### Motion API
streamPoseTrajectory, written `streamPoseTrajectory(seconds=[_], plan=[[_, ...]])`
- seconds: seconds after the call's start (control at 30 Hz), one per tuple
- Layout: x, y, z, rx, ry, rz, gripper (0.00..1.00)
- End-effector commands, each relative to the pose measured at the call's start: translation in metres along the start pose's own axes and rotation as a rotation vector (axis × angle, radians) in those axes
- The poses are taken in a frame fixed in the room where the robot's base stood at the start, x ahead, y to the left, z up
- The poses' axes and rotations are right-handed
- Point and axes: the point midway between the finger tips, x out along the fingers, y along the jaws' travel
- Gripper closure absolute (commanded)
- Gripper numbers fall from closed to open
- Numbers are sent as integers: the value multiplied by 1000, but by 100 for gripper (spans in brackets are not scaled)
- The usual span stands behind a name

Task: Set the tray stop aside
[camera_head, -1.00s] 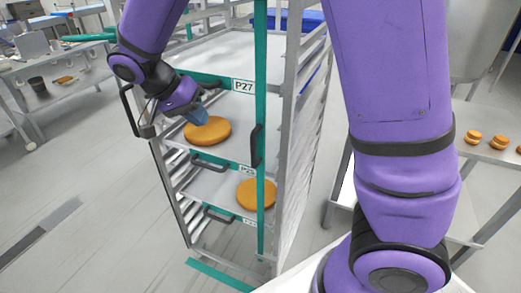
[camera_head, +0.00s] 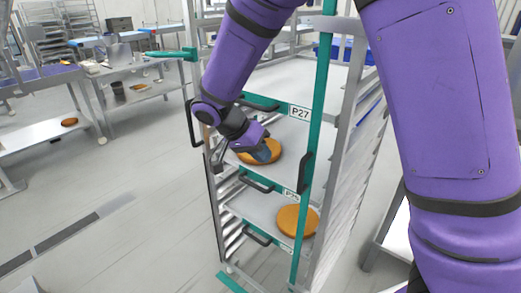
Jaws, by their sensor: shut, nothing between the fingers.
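A green upright bar (camera_head: 311,150) with a black handle (camera_head: 306,172) runs down the front of the tray rack; it looks like the tray stop. It stands upright across the tray fronts. My gripper (camera_head: 264,152) is shut and empty, left of this bar and apart from it. It is in front of or over a round orange-brown item (camera_head: 272,146) on the tray labelled P27 (camera_head: 284,128). I cannot tell whether it touches the item. My arm and wrist partly hide the rack's left post.
A lower tray (camera_head: 240,204) holds another round (camera_head: 297,221). A teal arm (camera_head: 172,54) sticks out left from the rack top. Steel tables (camera_head: 150,92) stand back left.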

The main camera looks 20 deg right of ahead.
Motion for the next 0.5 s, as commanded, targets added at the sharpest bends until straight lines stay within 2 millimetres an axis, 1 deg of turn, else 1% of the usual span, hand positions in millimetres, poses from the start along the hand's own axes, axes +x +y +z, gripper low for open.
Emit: streamPoseTrajectory(seconds=[0.03,0.3,0.5], plan=[[11,1,0,0,-1,5,100],[60,1,0,0,-1,5,100],[72,25,0,1,-1,1,100]])
